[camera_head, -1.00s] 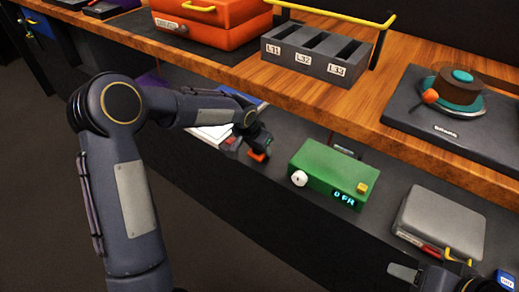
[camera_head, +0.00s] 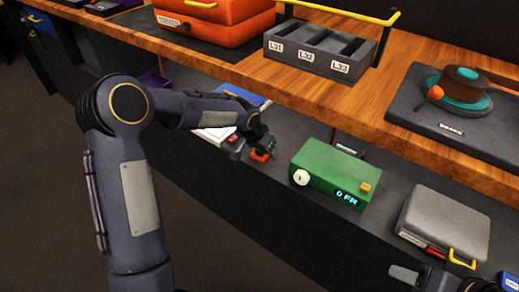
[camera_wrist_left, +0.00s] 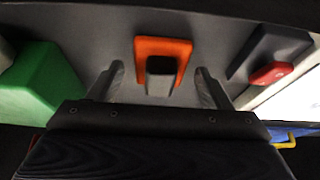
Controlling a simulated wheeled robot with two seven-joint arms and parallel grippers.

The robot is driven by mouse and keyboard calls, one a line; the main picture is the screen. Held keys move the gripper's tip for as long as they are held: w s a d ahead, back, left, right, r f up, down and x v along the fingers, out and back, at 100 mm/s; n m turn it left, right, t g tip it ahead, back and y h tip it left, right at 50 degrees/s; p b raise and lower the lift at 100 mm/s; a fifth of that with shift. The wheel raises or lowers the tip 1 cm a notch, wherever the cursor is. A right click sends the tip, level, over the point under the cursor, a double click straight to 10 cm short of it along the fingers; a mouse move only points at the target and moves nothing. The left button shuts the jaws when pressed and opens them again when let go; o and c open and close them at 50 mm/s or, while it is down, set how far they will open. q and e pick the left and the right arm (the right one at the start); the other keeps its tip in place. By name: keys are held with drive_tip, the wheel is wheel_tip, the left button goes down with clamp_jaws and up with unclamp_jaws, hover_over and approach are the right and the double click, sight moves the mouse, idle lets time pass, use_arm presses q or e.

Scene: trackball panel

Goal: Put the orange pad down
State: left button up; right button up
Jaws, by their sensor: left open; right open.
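The orange pad (camera_wrist_left: 180,48) lies flat on the dark lower surface in the left wrist view, with a dark grey upright grip on it. It also shows in the head view (camera_head: 261,156), beside my left gripper (camera_head: 266,147). In the wrist view the left gripper's two fingers (camera_wrist_left: 160,88) stand apart, one on each side of the grip, with gaps visible. My right gripper (camera_head: 440,280) is at the bottom right edge of the head view, partly cut off, open and apart from the pad.
A green box (camera_head: 335,172) with a dial and display stands right of the pad. A grey case (camera_head: 446,222) lies near my right gripper. The wooden shelf (camera_head: 330,92) runs above.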

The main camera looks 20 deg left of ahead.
use_arm(q)
drive_tip(key=shift+r, duration=0.3)
drive_tip(key=shift+s+r+p, duration=0.15)
drive_tip(key=shift+r+p, duration=0.35)
drive_tip(key=s+a, duration=0.4)
drive_tip(key=s, duration=0.7)
drive_tip(key=s+a+r+n, duration=0.3)
drive_tip(key=s+r, duration=0.7)
drive_tip(key=s, duration=0.2)
drive_tip(key=s+d+r+n+t+h, duration=0.1)
drive_tip(key=s+d+r+n+h, duration=0.1)
drive_tip(key=s, duration=1)
drive_tip(key=shift+d+r+n+p, duration=0.35)
drive_tip(key=shift+d+r, duration=0.15)
drive_tip(key=shift+d, duration=0.25)
